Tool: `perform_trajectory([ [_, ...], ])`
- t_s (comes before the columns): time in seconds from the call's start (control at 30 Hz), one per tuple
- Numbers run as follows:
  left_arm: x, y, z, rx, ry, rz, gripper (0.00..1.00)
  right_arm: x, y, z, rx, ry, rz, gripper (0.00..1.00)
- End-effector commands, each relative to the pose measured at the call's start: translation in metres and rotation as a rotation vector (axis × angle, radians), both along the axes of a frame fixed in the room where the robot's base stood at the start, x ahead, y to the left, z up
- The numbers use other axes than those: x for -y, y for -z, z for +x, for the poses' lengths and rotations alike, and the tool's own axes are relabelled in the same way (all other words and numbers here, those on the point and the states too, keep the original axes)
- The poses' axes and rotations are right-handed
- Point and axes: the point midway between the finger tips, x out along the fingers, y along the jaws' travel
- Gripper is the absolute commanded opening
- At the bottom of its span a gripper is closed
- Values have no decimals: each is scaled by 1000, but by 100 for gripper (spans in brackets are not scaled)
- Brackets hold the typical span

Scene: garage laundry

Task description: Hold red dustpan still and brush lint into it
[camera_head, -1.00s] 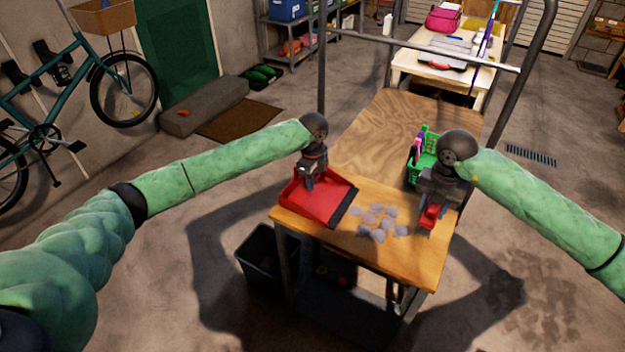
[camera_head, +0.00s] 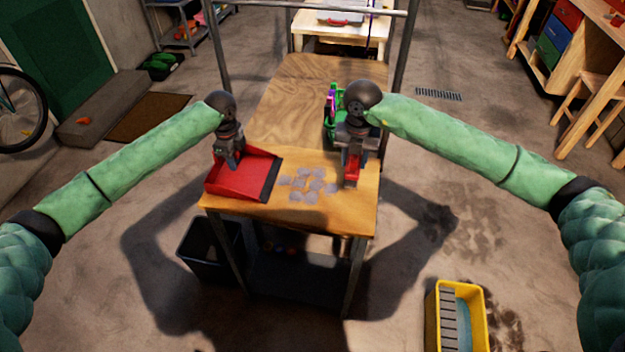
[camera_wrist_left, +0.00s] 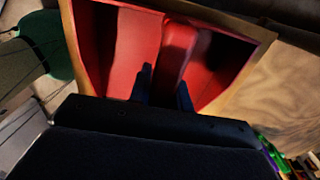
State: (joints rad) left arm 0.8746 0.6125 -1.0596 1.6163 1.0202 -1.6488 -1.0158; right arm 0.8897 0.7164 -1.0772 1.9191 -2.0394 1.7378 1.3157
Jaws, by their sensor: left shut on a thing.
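The red dustpan (camera_head: 243,178) lies on the front left of the wooden cart top (camera_head: 335,218), its dark lip facing right toward the lint. My left gripper (camera_head: 231,162) is shut on the dustpan's handle; the left wrist view shows its fingers (camera_wrist_left: 165,88) on either side of the red handle (camera_wrist_left: 178,50). Several grey lint clumps (camera_head: 307,184) lie on the wood just right of the lip. My right gripper (camera_head: 353,150) points down right of the lint, with a red brush (camera_head: 351,168) held at its fingers. The brush's lower end is close to the wood; contact is unclear.
A green basket (camera_head: 333,108) with a purple item stands behind my right gripper. Metal rails (camera_head: 402,50) rise at the cart's far end. A black bin (camera_head: 208,250) stands under the cart's left side, and a yellow bucket (camera_head: 478,318) on the floor at right.

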Motion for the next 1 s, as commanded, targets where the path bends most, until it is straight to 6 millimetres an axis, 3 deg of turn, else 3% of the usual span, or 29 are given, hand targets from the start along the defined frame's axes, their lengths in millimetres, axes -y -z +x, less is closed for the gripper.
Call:
perform_trajectory([
  [0.27,0,0,0,0,0,0,0,-1,12,0,-1,-1,1,11],
  [0.8,0,0,0,0,0,0,0,-5,67,1,-1,1,0,11],
  [1.0,0,0,0,0,0,0,0,-5,72,1,0,0,0,11],
])
